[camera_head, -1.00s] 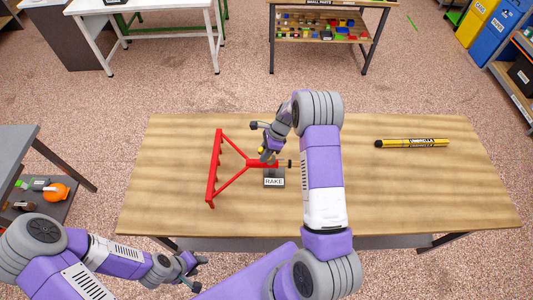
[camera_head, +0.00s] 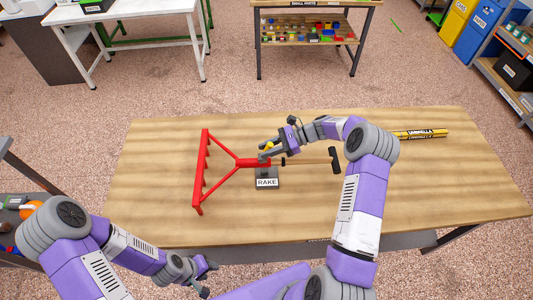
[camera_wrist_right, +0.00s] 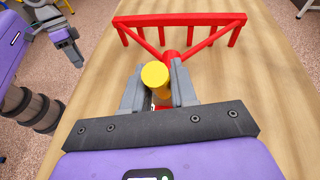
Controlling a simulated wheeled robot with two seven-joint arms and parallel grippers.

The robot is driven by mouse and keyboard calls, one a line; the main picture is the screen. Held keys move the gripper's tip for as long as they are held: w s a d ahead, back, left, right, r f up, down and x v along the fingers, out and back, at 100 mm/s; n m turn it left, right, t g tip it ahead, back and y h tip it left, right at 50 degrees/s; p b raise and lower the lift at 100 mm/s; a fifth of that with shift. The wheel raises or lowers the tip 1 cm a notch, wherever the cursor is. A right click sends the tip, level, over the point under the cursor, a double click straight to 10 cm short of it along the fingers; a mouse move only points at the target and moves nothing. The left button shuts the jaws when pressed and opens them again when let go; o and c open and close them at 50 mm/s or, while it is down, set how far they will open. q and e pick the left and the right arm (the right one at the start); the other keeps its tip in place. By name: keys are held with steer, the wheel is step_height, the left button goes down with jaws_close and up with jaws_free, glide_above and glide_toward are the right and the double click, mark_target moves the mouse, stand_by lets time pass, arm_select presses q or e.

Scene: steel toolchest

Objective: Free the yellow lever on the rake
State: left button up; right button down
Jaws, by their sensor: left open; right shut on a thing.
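The red rake head (camera_head: 207,170) lies on the wooden table, its tines toward the left. Its red socket sits at a dark stand with a RAKE label (camera_head: 266,182). A wooden handle with a black end (camera_head: 334,160) extends to the right of the socket. The yellow lever (camera_head: 268,146) is at the socket; its round yellow end shows in the right wrist view (camera_wrist_right: 155,75). My right gripper (camera_head: 265,154) is shut on the yellow lever, with its fingers on either side of it. My left gripper (camera_head: 207,277) is open and empty, in front of the table's near edge.
A yellow and black umbrella (camera_head: 420,134) lies at the table's far right, partly behind my right arm. The wooden table (camera_head: 440,185) is clear at its right front. Shelves and bins stand beyond on the floor.

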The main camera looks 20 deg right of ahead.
steer(key=shift+s+d+f+y+b, duration=0.15)
steer(key=shift+d+y+b, duration=0.1)
steer(key=shift+y+b, duration=0.35)
steer(key=shift+s+d+f+y+b, duration=0.1)
steer(key=shift+d+y+b, duration=0.25)
steer(key=shift+y, duration=0.35)
steer(key=shift+t, duration=0.3)
steer(key=c, duration=1)
jaws_free()
steer(key=v, duration=0.7)
steer(key=shift+d, duration=0.25)
